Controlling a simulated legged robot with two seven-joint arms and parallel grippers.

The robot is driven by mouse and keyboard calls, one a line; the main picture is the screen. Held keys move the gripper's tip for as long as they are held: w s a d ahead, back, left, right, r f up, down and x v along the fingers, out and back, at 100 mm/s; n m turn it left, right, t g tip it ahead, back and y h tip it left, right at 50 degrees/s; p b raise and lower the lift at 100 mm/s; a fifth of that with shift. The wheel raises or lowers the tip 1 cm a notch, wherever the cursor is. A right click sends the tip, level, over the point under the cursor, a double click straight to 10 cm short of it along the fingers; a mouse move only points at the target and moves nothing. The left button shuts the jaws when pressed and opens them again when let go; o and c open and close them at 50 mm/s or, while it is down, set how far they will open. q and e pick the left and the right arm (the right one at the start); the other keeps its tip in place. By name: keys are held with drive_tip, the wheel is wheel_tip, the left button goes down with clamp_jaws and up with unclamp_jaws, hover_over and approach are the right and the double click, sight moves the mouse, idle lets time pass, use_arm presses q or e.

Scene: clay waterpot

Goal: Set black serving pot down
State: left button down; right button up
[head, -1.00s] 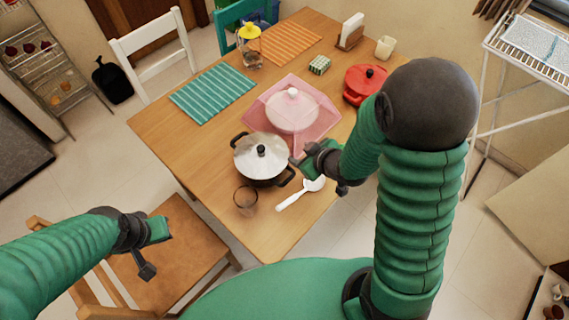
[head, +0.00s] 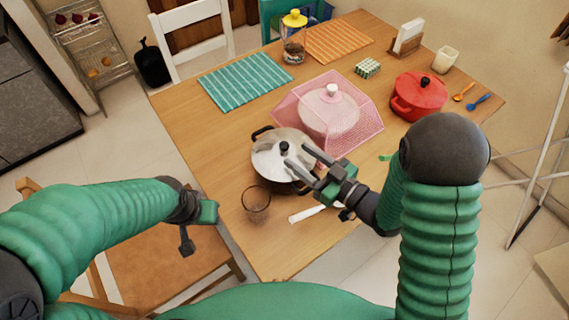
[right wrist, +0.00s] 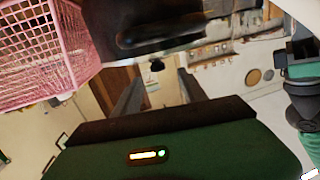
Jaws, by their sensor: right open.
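The black serving pot (head: 267,160) stands upright on the wooden table (head: 222,178), with a silvery lid and a black knob. In the right wrist view, a dark part of the pot (right wrist: 155,32) lies beyond the fingertips. My left gripper (head: 198,227) is open and empty above the brown chair, away from the pot.
A pink mesh cover (head: 360,128) is close behind the pot. A red pot (head: 417,97) stands farther right. The table left of the pot is clear.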

sight(288, 148)
drive_tip(key=shift+x, duration=0.85)
drive_tip(key=x, duration=0.5)
drive_tip(key=shift+w+f, duration=0.15)
drive_tip(key=shift+f, duration=0.25)
drive_tip(key=shift+d, duration=0.25)
drive_tip(key=c, duration=0.7)
clamp_jaws()
drive_tip(key=shift+a, duration=0.1)
drive_tip(key=shift+r, duration=0.2)
